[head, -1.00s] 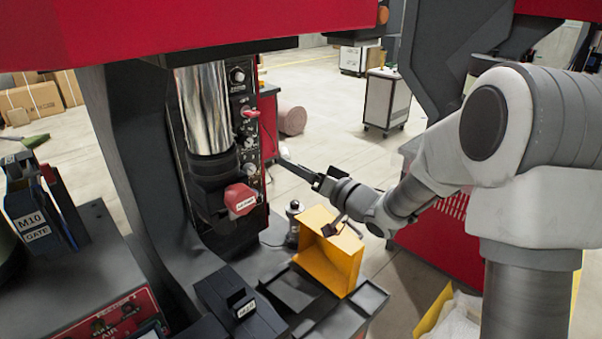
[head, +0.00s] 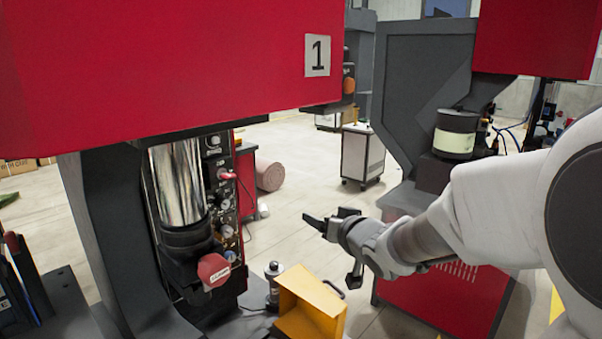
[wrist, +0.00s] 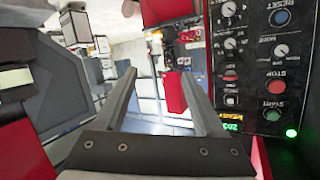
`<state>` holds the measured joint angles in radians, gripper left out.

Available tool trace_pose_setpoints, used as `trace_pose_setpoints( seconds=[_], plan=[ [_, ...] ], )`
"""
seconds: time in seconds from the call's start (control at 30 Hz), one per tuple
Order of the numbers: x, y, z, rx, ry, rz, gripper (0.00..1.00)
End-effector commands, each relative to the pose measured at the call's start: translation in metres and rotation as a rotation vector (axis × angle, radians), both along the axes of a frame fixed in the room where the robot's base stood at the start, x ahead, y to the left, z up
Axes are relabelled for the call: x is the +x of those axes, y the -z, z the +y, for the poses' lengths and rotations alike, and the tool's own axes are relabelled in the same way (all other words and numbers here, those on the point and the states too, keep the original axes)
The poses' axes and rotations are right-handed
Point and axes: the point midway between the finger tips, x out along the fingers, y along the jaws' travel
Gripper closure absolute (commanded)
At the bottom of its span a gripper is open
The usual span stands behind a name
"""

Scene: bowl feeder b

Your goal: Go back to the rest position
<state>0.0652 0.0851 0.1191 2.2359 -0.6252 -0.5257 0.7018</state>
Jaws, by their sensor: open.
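My gripper (head: 322,221) is at the end of my arm, right of the middle in the head view. It is raised above and to the right of the yellow box, in free space. In the wrist view its two fingers (wrist: 160,85) stand apart with nothing between them.
The red machine (head: 170,60) marked 1 fills the upper left, with a shiny cylinder (head: 177,185) and a red knob (head: 213,270) below. A yellow box (head: 310,305) stands at the bottom. A control panel (wrist: 262,65) shows close on the right in the wrist view.

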Motion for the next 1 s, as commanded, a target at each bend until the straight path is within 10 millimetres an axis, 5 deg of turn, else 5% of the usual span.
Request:
trace_pose_setpoints(
  seconds=[0.2,0.43,0.8,1.0],
  plan=[
    [-0.052,-0.017,-0.058,-0.186,0.195,0.117,0.29],
    [-0.135,-0.013,-0.098,-0.300,0.310,0.320,0.29],
    [-0.278,0.015,-0.101,-0.339,0.243,0.656,0.29],
    [-0.309,0.022,-0.094,-0.336,0.190,0.728,0.29]
  ],
)
